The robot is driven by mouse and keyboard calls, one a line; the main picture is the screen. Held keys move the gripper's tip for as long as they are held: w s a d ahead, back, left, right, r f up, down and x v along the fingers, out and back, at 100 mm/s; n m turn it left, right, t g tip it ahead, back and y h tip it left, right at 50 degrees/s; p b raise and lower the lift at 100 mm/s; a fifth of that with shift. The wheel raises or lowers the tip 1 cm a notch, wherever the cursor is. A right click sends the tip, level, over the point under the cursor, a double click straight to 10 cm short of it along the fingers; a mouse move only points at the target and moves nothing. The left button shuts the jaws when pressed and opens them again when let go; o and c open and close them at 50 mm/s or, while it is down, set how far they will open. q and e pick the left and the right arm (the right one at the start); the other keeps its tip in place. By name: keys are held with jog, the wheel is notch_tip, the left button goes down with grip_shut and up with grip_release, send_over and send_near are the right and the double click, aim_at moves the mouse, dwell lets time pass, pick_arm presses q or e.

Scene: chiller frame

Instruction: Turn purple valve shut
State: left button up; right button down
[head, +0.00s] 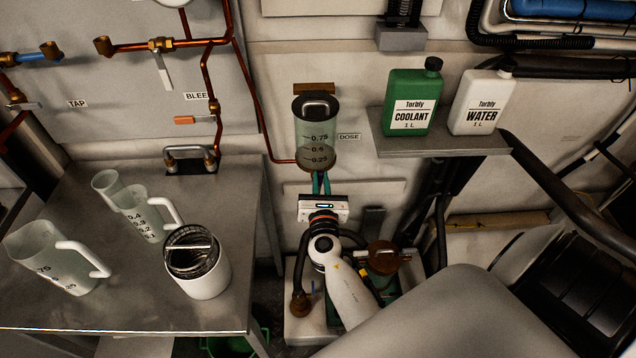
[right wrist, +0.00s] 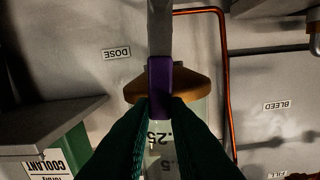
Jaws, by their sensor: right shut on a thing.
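The purple valve handle (right wrist: 160,76) shows in the right wrist view, between my right gripper's dark green fingers (right wrist: 160,112). The fingers are shut on it, and its long side runs up and down in that picture. In the head view my right gripper (head: 320,182) reaches up under the clear dose vessel (head: 317,135), which is marked 0.75, 0.5 and 0.25. The purple handle is hidden there. The vessel also shows behind the fingers in the wrist view (right wrist: 158,165). My left gripper is not in view.
A shelf (head: 455,145) right of the vessel holds a green coolant bottle (head: 411,100) and a white water bottle (head: 480,101). A steel bench (head: 120,310) at left carries clear jugs (head: 65,262) and a white canister (head: 200,275). Copper pipes (head: 245,90) run left of the vessel.

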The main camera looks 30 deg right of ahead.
jog(key=s+d+f+m+b, duration=0.1)
jog(key=d+f+m+b, duration=0.1)
jog(key=f+m+b, duration=0.2)
jog(key=s+d+f+m+b, duration=0.2)
jog(key=d+f+m+b, duration=0.1)
jog(key=m+b, duration=0.7)
jog(key=shift+s+d+f+m+b, duration=0.3)
jog(key=shift+f+m, duration=0.2)
jog(key=shift+m, duration=1.2)
jog(key=shift+f, duration=0.25)
jog(key=c, duration=1.4)
grip_release()
jog(key=shift+r, duration=0.15)
